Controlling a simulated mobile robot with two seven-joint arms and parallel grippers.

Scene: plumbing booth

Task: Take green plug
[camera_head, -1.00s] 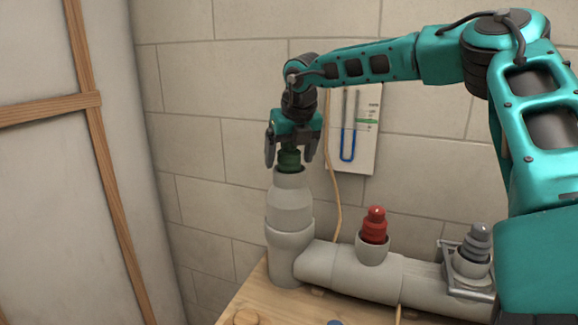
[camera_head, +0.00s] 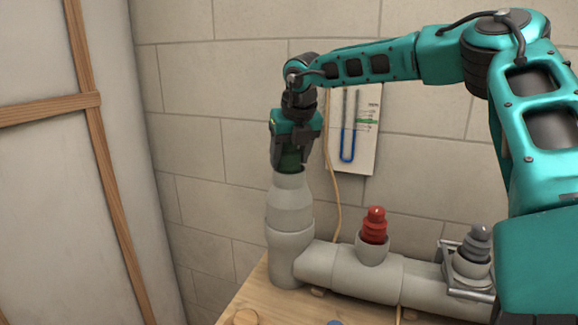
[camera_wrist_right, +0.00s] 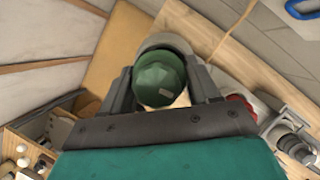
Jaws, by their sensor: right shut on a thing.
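The green plug (camera_head: 291,158) sits in the top opening of the tall grey vertical pipe (camera_head: 289,215) at the left end of the pipework. My right gripper (camera_head: 291,160) points down over the pipe and is shut on the plug, one finger on each side. In the right wrist view, the plug's round green top (camera_wrist_right: 160,80) lies between the two dark fingers of my right gripper (camera_wrist_right: 163,88). The plug's lower part is hidden in the pipe. My left gripper is not in view.
A red plug (camera_head: 375,226) stands in the middle branch of the horizontal pipe (camera_head: 365,275). A grey plug (camera_head: 477,243) stands at its right end beside a metal bracket. A gauge panel with a blue tube (camera_head: 352,130) hangs on the tiled wall behind. The wooden bench (camera_head: 262,293) carries the pipework.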

